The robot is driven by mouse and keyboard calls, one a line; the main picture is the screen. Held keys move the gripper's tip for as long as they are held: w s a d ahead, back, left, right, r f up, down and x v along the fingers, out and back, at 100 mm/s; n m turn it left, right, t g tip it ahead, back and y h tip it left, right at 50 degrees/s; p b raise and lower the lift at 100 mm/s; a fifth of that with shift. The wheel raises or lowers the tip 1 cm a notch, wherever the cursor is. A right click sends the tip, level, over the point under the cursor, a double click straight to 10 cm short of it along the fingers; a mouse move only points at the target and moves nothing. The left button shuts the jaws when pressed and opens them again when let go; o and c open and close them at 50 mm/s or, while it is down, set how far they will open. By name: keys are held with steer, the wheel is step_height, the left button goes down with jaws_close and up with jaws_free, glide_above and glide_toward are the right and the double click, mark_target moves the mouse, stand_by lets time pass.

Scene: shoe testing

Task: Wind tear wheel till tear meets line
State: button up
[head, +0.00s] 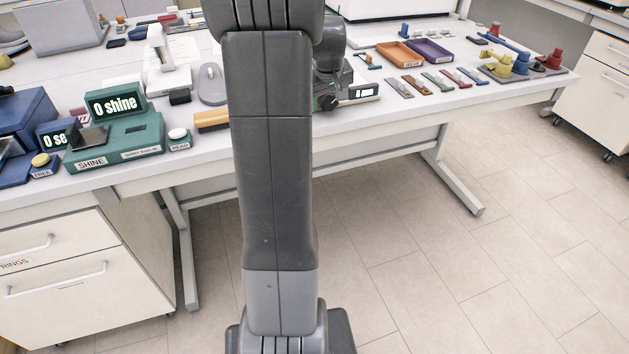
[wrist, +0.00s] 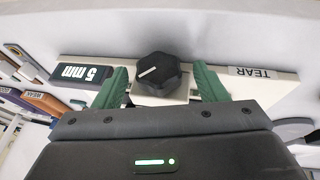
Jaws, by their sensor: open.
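The tear wheel (wrist: 158,74), a dark ribbed knob with a white pointer mark, stands on the white tear tester (wrist: 205,76) in the wrist view. My gripper (wrist: 160,84) is open, with a green finger on each side of the wheel. Gaps show between the fingers and the wheel, so I see no grip. In the head view the tester (head: 362,91) shows at the table edge, partly hidden by my arm. I cannot make out the tear or the line.
A green SHINE tester (head: 115,140) stands to the left on the white table (head: 205,150). Several coloured strips (head: 437,80) lie to the right of the tear tester, with an orange tray (head: 400,54) and a purple tray (head: 430,50) behind them. Open floor lies in front.

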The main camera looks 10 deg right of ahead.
steer(key=p+v, duration=0.1)
steer(key=v, duration=1.3)
steer(key=s+a+f+g+p, duration=0.1)
steer(key=s+a+f, duration=0.1)
steer(key=s, duration=0.5)
steer(key=s+a+f+g+p, duration=0.1)
steer(key=s+a+f+p, duration=0.1)
steer(key=s+f, duration=0.3)
steer(key=s+a+f+g+p, duration=0.1)
steer(key=s+a+f, duration=0.2)
steer(key=s, duration=0.8)
steer(key=shift+s+f+m+y, duration=0.15)
steer(key=shift+f+m+y, duration=0.05)
steer(key=shift+m+y, duration=0.2)
steer(key=shift+a, duration=0.1)
